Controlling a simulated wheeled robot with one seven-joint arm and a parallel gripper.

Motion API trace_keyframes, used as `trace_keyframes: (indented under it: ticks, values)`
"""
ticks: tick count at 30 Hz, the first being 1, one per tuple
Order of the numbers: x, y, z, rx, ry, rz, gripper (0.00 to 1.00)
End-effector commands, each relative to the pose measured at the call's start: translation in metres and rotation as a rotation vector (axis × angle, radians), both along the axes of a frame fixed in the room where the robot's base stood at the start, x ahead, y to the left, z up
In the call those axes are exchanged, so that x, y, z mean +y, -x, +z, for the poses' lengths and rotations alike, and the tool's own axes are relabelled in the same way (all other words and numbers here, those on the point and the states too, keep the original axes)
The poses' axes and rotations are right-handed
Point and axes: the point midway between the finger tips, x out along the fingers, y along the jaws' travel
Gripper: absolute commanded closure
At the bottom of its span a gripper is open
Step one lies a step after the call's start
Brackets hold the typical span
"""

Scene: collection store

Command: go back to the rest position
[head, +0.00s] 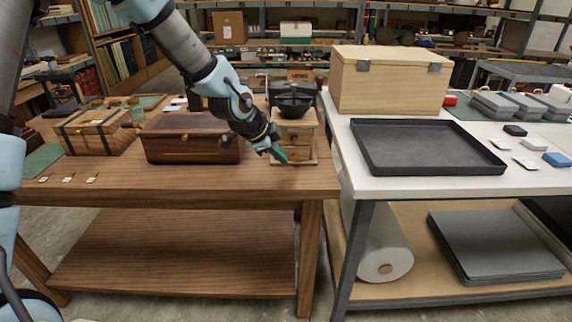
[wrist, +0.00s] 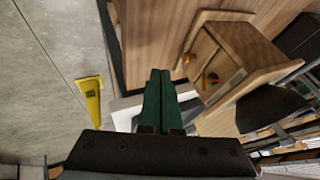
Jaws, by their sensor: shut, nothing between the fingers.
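My gripper (head: 280,155) is at the end of my arm, which reaches in from the upper left in the head view. Its green fingers are shut with nothing between them, as the wrist view (wrist: 159,88) also shows. The fingertips are just in front of a small wooden coffer-like grinder box with drawers (head: 299,154), near the wooden table's front right part. The box also shows in the wrist view (wrist: 222,60), to the right of the fingers. I cannot tell whether the fingers touch it.
A dark wooden chest (head: 192,148) stands left of my gripper on the wooden table (head: 200,182). On the white table (head: 350,180) are a black tray (head: 425,147) and a pale wooden crate (head: 388,85). A yellow sign (wrist: 90,97) is on the floor. Space before the tables is partly visible.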

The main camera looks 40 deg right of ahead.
Motion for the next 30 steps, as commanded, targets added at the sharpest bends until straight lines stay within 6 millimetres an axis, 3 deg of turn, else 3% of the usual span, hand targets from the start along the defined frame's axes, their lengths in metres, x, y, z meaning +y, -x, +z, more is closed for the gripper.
trace_keyframes:
  ticks: [9,18,21,23,26,30]
  values:
    - [0.024,0.003,0.033,0.001,0.000,0.001,1.00]
    - [0.028,0.004,0.037,0.001,-0.001,0.001,1.00]
    - [0.039,-0.004,0.036,0.011,-0.019,0.041,1.00]
    - [0.057,-0.014,0.033,0.028,-0.044,0.105,1.00]
    - [0.106,-0.039,0.030,0.077,-0.103,0.289,1.00]
    - [0.204,-0.070,0.029,0.180,-0.185,0.665,1.00]
